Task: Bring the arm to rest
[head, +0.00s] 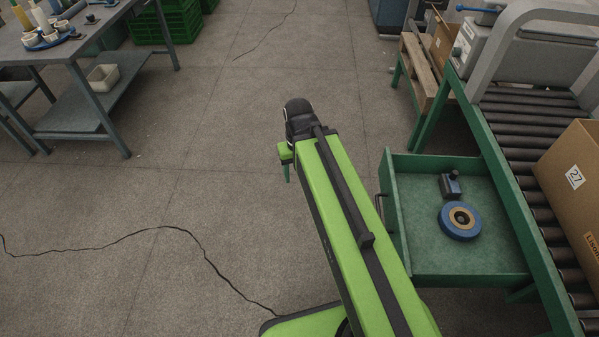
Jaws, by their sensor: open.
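My arm (345,200), green with a black strip, reaches from the bottom of the head view up to a dark joint (299,115) over the open floor. My gripper (287,172) shows only in small part at the left side of the arm, below the dark joint. It points down over bare floor, and the arm hides most of it. Its jaws are open, and nothing is seen between them.
Right of my arm, a green open drawer (408,262) holds a blue ring-shaped piece and a small dark block. Beyond it, a roller conveyor (510,135) carries a cardboard box (572,195). A workbench (75,45) stands upper left. Floor on the left is clear, with cracks.

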